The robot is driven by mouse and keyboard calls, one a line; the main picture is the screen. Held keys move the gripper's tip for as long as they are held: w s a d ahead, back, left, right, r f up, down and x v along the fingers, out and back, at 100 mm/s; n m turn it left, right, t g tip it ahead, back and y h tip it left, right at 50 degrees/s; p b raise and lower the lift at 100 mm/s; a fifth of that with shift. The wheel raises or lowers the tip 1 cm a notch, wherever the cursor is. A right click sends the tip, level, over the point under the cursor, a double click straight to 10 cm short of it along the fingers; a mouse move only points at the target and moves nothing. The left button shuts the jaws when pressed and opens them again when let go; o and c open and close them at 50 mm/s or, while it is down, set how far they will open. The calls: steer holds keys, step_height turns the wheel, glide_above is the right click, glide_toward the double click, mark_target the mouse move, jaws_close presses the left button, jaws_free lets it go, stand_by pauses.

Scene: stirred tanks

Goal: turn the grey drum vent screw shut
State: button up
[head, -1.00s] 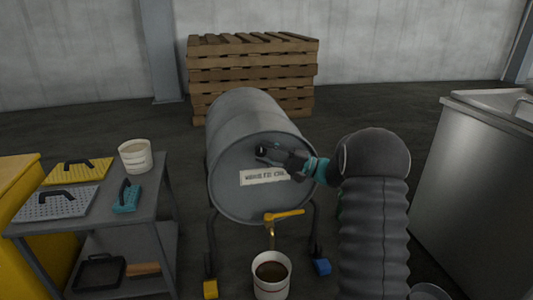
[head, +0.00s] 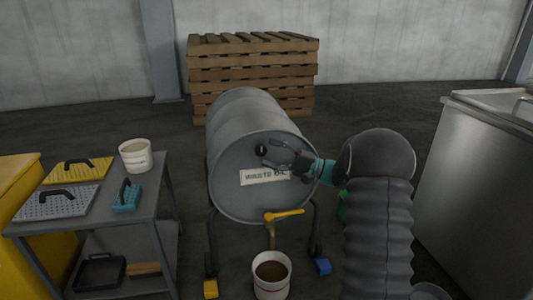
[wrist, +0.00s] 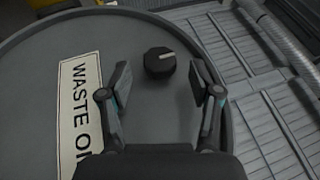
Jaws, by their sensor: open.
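The grey drum (head: 240,115) lies on its side on a stand, its round end facing me, with a "WASTE OIL" label (head: 264,177). The vent screw is a small black knob (head: 261,150) on the upper part of that end. In the wrist view the knob (wrist: 160,62) carries a pale line pointing to the right. My gripper (head: 277,154) is open and empty just to the right of the knob in the head view. In the wrist view its fingers (wrist: 161,82) spread to either side, with the knob between and slightly beyond the tips, touching neither.
A yellow-handled tap (head: 284,215) sits low on the drum above a white bucket (head: 272,287) of brown liquid. A grey cart (head: 150,208) with tools stands left, a metal cabinet (head: 470,175) right. Wooden pallets (head: 253,75) are stacked behind.

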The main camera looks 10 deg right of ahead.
steer(key=v, duration=1)
steer(key=s+a+f+m+g+h, duration=0.1)
steer(key=s+f+m+h, duration=0.1)
steer(key=f, duration=0.3)
steer(key=s+a+f+m+g+h, duration=0.2)
steer(key=f, duration=0.3)
steer(key=s+a+n+g+h+p, duration=0.1)
steer(key=s+a+g+h, duration=0.15)
steer(key=s, duration=0.35)
steer(key=s+a+n+g+h+p, duration=0.1)
steer(key=s+g+h, duration=0.1)
steer(key=s+h, duration=0.3)
steer(key=s+a+r+n+t+h+p, duration=0.2)
steer(key=s+r+n+h+p, duration=0.2)
steer(key=s+r, duration=0.6)
steer(key=s+a+r+n+t+h+p, duration=0.3)
steer(key=s+r+h+p, duration=0.1)
steer(key=s+r, duration=0.7)
steer(key=shift+a+r+n+p, duration=0.25)
steer(key=shift+r+n+p, duration=0.15)
steer(key=shift+r, duration=0.15)
